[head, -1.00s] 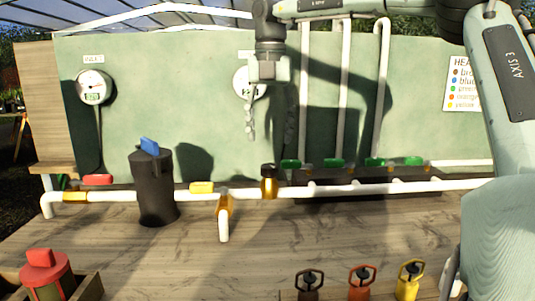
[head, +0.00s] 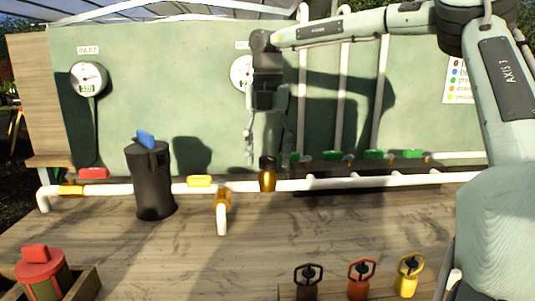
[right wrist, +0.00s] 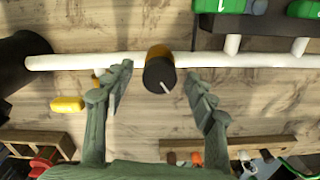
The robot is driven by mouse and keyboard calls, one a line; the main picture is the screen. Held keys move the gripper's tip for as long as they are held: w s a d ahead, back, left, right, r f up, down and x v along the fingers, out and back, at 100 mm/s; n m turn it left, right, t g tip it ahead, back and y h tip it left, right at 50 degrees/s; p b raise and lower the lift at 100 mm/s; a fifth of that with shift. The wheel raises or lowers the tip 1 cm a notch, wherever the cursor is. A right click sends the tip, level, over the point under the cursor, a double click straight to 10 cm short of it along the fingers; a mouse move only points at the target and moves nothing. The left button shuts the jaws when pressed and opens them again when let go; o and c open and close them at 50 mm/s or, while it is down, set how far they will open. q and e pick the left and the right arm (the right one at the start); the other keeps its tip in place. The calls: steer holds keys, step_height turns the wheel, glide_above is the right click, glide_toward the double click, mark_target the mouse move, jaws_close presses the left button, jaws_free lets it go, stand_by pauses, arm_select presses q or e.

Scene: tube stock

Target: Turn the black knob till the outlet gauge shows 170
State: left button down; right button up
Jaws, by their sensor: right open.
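The black knob (head: 267,162) sits on top of a brass valve body on the white pipe. It shows from above in the right wrist view (right wrist: 159,75), with a white pointer mark toward the lower right. My right gripper (head: 267,150) points down over the knob, jaws open. In the right wrist view its fingers (right wrist: 160,71) stand on either side of the knob, with a gap on both sides. The outlet gauge (head: 240,72) is on the green panel behind. My arm covers part of it, and its reading cannot be made out. My left gripper is not in view.
The inlet gauge (head: 88,78) hangs at the left. A black cylinder with a blue handle (head: 150,180) and a yellow handle (head: 199,181) stand along the pipe left of the knob. Green handles (head: 373,154) line the right. Several coloured tagged items (head: 360,280) stand in front.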

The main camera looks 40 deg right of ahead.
mark_target(268, 158)
steer(key=c, duration=1.2)
steer(key=shift+o, duration=0.2)
steer(key=n, duration=0.6)
steer(key=shift+n, duration=3.3)
steer(key=o, duration=1.2)
steer(key=shift+c, duration=0.2)
step_height(268, 158, up, 12)
steer(key=shift+f, duration=0.1)
